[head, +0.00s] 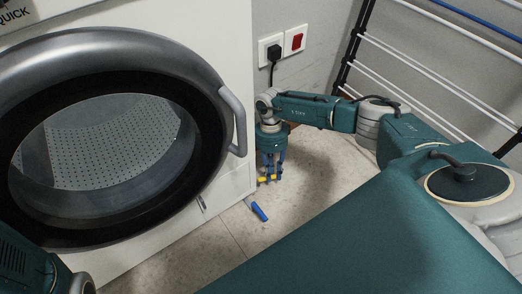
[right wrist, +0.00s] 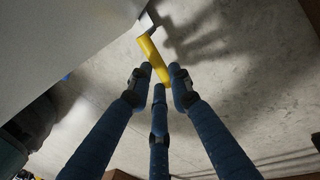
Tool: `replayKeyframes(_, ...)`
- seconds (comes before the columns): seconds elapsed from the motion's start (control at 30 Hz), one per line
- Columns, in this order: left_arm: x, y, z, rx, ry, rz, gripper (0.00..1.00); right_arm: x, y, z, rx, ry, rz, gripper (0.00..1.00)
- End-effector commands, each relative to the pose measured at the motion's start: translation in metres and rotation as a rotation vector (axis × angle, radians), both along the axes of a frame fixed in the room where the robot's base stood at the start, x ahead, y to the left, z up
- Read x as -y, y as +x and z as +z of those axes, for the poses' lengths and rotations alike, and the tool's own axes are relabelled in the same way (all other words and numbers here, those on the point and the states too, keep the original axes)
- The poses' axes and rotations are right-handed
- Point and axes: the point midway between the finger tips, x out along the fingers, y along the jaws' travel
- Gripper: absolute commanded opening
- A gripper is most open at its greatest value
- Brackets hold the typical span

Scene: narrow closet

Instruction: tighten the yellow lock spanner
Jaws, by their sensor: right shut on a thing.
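The yellow lock spanner (right wrist: 153,58) shows in the right wrist view as a bent yellow bar, with a grey metal piece (right wrist: 148,20) at its far end by the white machine. My right gripper (right wrist: 158,82) has three dark blue fingers closed around the spanner's near end. In the head view my right gripper (head: 270,179) points down, low beside the machine's right front corner. Only small yellow patches of the spanner (head: 263,180) show there between the fingers. My left gripper is out of view; only part of its arm shows at the lower left.
The white machine (head: 226,190) with a large round door (head: 200,75) and grey handle (head: 236,122) fills the left. A blue-handled thing (head: 258,211) is low at its base. A wall socket with plug (head: 271,52) and a drying rack (head: 430,52) stand behind. Floor right of the gripper is clear.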

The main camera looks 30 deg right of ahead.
Motion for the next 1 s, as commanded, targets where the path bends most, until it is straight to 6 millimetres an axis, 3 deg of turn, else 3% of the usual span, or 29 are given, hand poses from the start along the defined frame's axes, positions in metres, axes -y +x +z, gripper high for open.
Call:
replayKeyframes(0.2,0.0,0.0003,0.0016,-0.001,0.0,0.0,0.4,0.011,-0.0037,0.0,0.001,-0.002,0.017,0.0)
replayKeyframes(0.57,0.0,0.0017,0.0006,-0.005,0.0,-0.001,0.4,0.0113,-0.0039,-0.0003,0.002,-0.002,0.019,0.0)
replayKeyframes(0.6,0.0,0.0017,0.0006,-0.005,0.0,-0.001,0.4,0.0114,-0.0039,-0.0002,0.002,-0.002,0.019,0.23)
replayKeyframes(0.7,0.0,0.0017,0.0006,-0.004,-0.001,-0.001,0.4,0.0112,-0.0038,-0.0002,0.002,-0.002,0.019,0.39)
replayKeyframes(1.0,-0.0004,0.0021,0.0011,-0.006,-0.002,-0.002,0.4,0.0106,-0.0033,0.0014,0.001,0.0,0.02,0.39)
